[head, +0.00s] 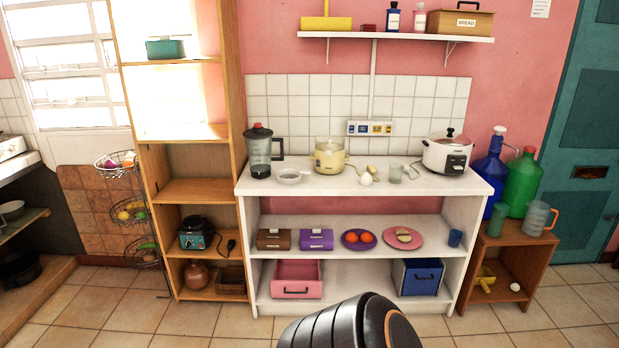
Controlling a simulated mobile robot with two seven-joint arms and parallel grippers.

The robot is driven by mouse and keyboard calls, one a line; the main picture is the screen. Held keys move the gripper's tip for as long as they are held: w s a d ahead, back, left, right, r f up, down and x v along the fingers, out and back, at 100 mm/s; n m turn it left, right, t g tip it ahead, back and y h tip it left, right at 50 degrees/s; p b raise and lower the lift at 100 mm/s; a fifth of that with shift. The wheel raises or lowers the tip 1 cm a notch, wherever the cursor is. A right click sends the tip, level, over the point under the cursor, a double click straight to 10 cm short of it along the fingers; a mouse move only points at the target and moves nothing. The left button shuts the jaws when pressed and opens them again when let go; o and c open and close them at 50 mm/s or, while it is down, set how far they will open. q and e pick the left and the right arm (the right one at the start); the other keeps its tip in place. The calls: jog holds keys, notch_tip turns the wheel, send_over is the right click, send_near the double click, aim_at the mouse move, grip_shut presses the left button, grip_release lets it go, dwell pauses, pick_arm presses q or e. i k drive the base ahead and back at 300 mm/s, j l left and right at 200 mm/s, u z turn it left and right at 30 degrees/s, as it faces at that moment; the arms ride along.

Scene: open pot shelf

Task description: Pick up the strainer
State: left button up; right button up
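A shallow, pale round piece (289,176) with a short handle lies on the white counter, between the blender and the yellow appliance. It looks like the strainer, but it is too small to be sure. Neither of my grippers shows in the head view. A dark rounded part at the bottom middle is mine, and no gripper fingers are seen on it.
The white counter (400,181) also holds a blender (260,155), a yellow appliance (329,158), a glass (396,172) and a rice cooker (447,155). A tall wooden shelf (242,130) stands close on the left. The tiled floor in front is clear.

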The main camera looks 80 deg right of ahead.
aim_at(288, 177)
jog(key=z, duration=2.5)
jog(key=i+j+u, duration=0.1)
jog(key=i, duration=0.5)
